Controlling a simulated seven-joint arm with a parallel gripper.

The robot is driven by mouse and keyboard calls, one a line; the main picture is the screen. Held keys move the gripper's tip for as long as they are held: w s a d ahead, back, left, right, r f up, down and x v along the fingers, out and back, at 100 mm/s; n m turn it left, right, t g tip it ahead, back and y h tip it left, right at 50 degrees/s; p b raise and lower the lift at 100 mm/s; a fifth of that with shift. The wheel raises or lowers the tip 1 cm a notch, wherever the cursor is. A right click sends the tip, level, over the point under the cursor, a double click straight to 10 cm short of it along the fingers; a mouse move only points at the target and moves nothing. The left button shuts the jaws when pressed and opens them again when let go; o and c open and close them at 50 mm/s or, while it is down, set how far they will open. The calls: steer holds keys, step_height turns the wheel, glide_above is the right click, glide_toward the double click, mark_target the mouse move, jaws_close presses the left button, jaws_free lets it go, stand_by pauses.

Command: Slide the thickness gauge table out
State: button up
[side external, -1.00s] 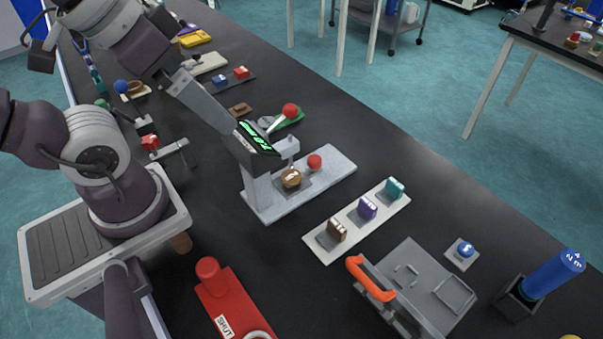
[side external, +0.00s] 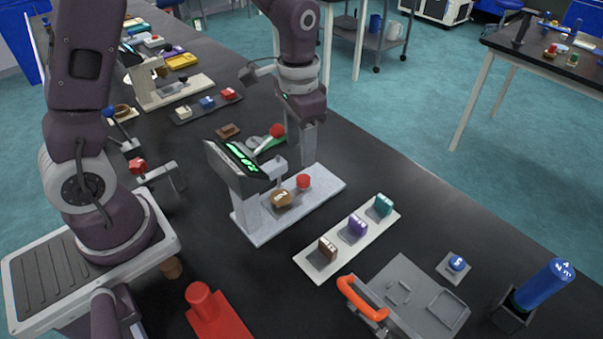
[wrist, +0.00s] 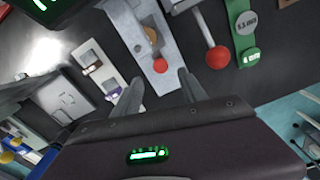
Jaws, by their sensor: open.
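The thickness gauge (side external: 240,188) stands on the bench with a green-lit display and a pale speckled base. On its base lies a small slide table (side external: 291,197) bearing a brown round piece (side external: 281,198), with a red knob (side external: 303,181) at its outer end. My gripper (side external: 303,160) points down just behind the knob, above the far side of the base. In the wrist view, my open fingers (wrist: 160,84) spread just in front of the red knob (wrist: 160,66), with nothing between them. The brown piece (wrist: 151,36) shows beyond the knob.
A white strip with brown, purple and teal blocks (side external: 357,226) lies in front right.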

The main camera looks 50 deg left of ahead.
mark_target(302, 178)
steer(key=f, duration=0.8)
steer(key=shift+w+f, duration=0.2)
steer(key=shift+f, duration=0.05)
jaws_close()
stand_by(1.0)
